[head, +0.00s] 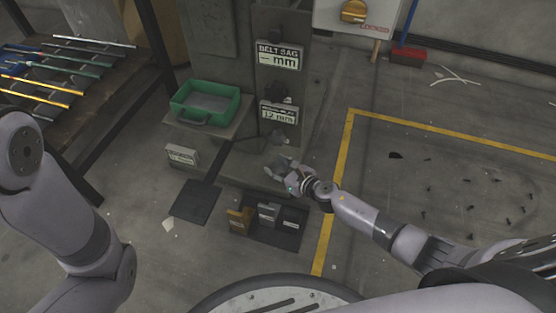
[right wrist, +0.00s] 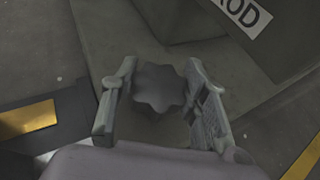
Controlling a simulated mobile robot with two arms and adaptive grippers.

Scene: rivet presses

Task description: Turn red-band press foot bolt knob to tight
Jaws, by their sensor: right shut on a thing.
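The foot bolt knob (right wrist: 158,88) is a dark grey, lobed knob in the middle of the right wrist view. My right gripper (right wrist: 156,98) has one finger on each side of it and is shut on it. In the head view my right gripper (head: 283,172) is at the foot of the grey press (head: 240,160) and hides the knob there. No red band can be made out on this press. No tight mark can be read by the knob. My left arm shows at the left, but its gripper is out of view.
A green tray (head: 232,107) sits on a ledge left of the press column. A low dark tray (head: 262,232) with small blocks stands in front of the foot. A rack of coloured rods (head: 60,75) is at left.

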